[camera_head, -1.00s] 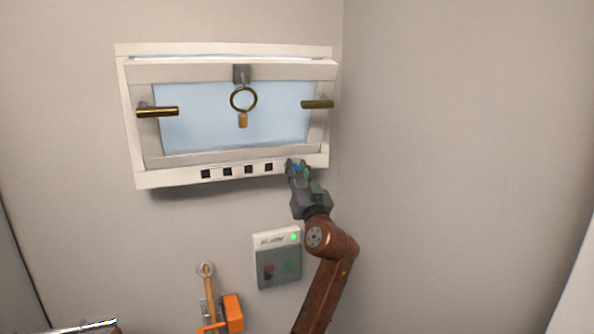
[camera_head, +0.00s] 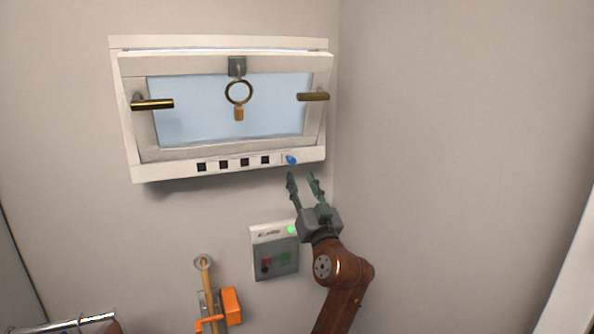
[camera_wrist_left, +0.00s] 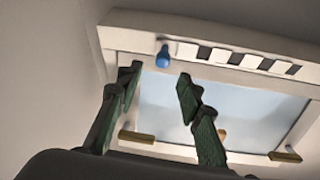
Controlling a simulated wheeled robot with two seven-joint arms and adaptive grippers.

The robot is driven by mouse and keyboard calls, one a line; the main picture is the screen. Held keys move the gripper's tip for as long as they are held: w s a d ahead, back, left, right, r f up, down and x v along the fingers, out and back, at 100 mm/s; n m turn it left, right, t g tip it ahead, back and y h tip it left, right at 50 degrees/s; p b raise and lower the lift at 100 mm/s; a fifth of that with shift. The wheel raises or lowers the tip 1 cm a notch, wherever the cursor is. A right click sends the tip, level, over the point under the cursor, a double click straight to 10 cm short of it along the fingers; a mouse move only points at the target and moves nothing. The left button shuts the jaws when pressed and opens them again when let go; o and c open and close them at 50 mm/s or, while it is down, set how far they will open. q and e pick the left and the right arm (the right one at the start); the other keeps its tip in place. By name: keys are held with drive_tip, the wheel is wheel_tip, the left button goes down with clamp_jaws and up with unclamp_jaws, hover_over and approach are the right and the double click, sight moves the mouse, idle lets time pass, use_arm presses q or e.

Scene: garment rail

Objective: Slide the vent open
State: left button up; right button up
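The vent is a strip with a row of several dark square openings (camera_head: 234,163) along the bottom rail of the white window frame. A blue knob (camera_head: 291,160) sits at the right end of the row. The left wrist view also shows the blue knob (camera_wrist_left: 163,57) beside the openings (camera_wrist_left: 236,58). My left gripper (camera_head: 302,178) is open and empty just below the knob, fingers pointing up, apart from it. In the left wrist view its two fingers (camera_wrist_left: 157,77) are spread, with the knob beyond the gap. My right gripper is not in view.
The window has two brass handles (camera_head: 152,104) (camera_head: 313,97) and a ring with a tag (camera_head: 239,92). Below are a grey alarm box (camera_head: 275,259) and an orange holder with a wooden-handled tool (camera_head: 231,306). The right wall is bare.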

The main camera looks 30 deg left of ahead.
use_arm(q)
drive_tip(key=shift+v, duration=1.45)
